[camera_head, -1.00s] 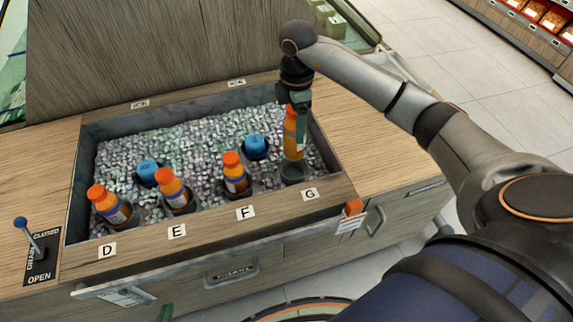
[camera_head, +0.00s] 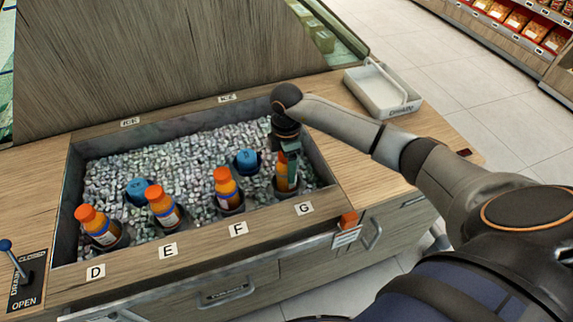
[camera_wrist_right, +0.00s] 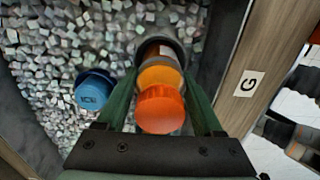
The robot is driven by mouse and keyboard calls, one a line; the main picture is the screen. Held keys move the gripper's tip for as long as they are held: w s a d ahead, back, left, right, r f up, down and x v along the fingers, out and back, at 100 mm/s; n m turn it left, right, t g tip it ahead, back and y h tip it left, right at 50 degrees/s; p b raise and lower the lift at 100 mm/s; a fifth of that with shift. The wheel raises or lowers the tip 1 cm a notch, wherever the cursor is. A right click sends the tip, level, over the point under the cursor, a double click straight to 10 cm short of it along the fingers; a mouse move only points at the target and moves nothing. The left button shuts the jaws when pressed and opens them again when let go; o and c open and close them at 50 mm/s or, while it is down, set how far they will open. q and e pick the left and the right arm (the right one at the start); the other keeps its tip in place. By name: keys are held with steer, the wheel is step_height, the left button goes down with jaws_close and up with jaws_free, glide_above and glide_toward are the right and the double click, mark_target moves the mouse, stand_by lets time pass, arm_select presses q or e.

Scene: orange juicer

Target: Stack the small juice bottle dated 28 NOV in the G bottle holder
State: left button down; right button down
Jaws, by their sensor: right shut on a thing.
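My right gripper (camera_head: 287,150) is shut on a small orange juice bottle (camera_head: 286,172) at the holder by the G label (camera_head: 304,208). In the right wrist view the bottle's orange cap (camera_wrist_right: 161,108) sits between the green fingers, and its lower end is inside the dark round G holder (camera_wrist_right: 163,46). The bottle looks roughly upright. Its date is not readable. Whether its base touches the holder's bottom is hidden. My left gripper is not in view.
Similar bottles stand in holders D (camera_head: 100,225), E (camera_head: 164,206) and F (camera_head: 227,188). Blue-capped items (camera_head: 247,161) sit in the ice (camera_head: 195,160) behind. A white basket (camera_head: 383,90) stands on the counter at the back right. The bin's right wall (camera_head: 318,160) is close to the gripper.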

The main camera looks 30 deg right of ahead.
steer(key=shift+f, duration=0.3)
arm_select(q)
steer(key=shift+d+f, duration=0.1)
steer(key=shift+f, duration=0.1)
arm_select(e)
jaws_free()
steer(key=shift+r, duration=0.55)
step_height(320, 180, up, 12)
steer(key=shift+f+p, duration=0.2)
steer(key=shift+p, duration=0.4)
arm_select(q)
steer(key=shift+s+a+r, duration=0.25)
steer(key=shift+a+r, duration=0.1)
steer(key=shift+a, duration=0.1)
